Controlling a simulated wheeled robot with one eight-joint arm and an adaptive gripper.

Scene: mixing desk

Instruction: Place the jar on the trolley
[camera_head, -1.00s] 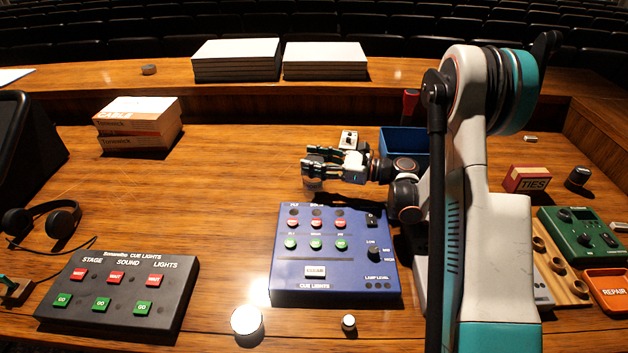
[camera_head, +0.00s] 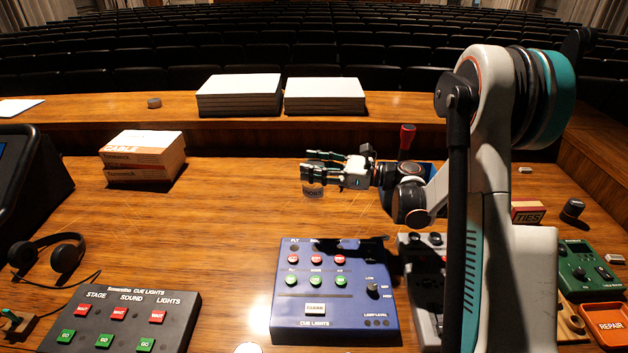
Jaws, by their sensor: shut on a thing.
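My gripper (camera_head: 318,170) is near the middle of the head view, above the desk and behind the blue cue-light box. I cannot make out a trolley in this view.
The blue cue-light box (camera_head: 333,295) and a black cue-light panel (camera_head: 125,318) stand in front. Headphones (camera_head: 48,255) lie at left. Cartons (camera_head: 145,158) stand back left; white-topped stacks (camera_head: 325,97) sit on the ledge. The desk (camera_head: 220,220) left of my gripper is clear.

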